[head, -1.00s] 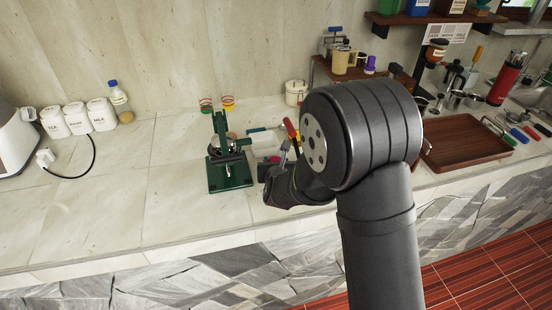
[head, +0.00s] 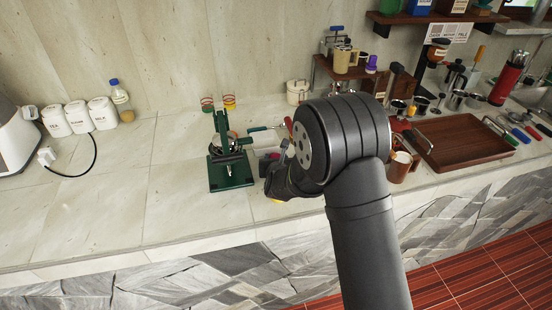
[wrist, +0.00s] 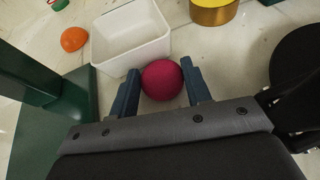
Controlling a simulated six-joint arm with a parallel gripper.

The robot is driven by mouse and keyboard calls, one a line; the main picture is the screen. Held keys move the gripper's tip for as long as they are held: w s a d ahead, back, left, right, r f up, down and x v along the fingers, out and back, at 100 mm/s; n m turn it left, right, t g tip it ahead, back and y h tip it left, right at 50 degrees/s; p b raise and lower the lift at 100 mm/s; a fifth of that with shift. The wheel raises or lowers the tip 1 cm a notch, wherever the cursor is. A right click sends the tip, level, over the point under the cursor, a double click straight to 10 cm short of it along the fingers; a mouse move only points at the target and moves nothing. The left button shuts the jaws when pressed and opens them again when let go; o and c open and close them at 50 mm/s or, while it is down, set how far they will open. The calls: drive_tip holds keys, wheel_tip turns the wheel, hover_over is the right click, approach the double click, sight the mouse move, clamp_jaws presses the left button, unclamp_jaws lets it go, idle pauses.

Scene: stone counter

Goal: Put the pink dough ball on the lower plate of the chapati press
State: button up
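The pink dough ball (wrist: 162,80) lies between the two blue fingers of my gripper (wrist: 160,84) in the wrist view. The left finger looks close against it, and a thin gap shows on the right, so the fingers look apart and not closed on it.
A white open tub (wrist: 128,38) sits just beyond the ball, with an orange ball (wrist: 74,39) to its left and a yellow-and-brass container (wrist: 213,10) beyond. A brown tray (head: 463,140) and a cup (head: 401,165) lie right of my arm.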

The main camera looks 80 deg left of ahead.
drive_tip(key=o, duration=0.4)
drive_tip(key=shift+r, duration=0.1)
drive_tip(key=v, duration=1.1)
drive_tip(key=shift+s+d+r, duration=0.1)
drive_tip(key=shift+r, duration=0.1)
drive_tip(key=shift+o, duration=0.4)
drive_tip(key=shift+d+r, duration=0.15)
drive_tip(key=shift+d, duration=0.2)
